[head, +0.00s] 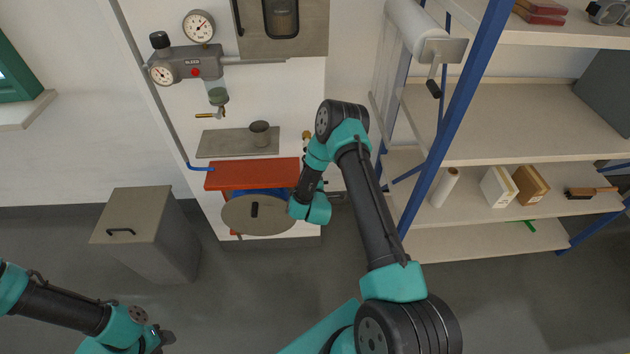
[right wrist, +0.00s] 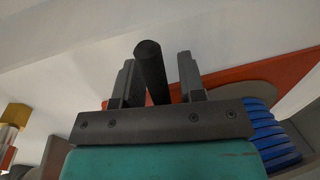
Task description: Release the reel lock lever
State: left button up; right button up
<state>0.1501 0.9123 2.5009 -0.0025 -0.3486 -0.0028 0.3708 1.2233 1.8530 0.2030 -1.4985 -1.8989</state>
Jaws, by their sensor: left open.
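The hose reel has an orange-red bracket (head: 235,176), a grey disc (head: 240,214) and blue hose (head: 262,191); the blue hose also shows in the right wrist view (right wrist: 275,135). A black cylindrical bar (right wrist: 150,70), apparently the lock lever's grip, stands between the fingers of my right gripper (right wrist: 157,82). Those fingers are apart, with a visible gap on the right side of the bar. In the head view my right arm covers the reel's right side, and its fingers are hard to make out. My left gripper (head: 160,339) is open and empty at the lower left, far from the reel.
A grey bin with a lid (head: 140,215) stands left of the reel. A shelf unit with blue posts (head: 455,115) is close to the right arm. A grey wall plate (head: 238,142) and a valve with gauges (head: 190,65) are above the reel. Open floor lies in front.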

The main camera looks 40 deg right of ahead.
jog(key=shift+o, duration=0.2)
jog(key=shift+s, duration=0.1)
jog(key=v, duration=1.7)
jog(key=shift+a+r, duration=0.1)
jog(key=shift+a, duration=0.05)
jog(key=s+a+f+m+g+y, duration=0.25)
jog(key=a+m+g+y, duration=0.25)
jog(key=a+m+y, duration=0.25)
jog(key=s+a+r+m+g+y, duration=0.3)
jog(key=s+a+m+g, duration=0.3)
jog(key=s, duration=0.3)
jog(key=shift+g+y, duration=0.75)
jog(key=shift+g, duration=0.15)
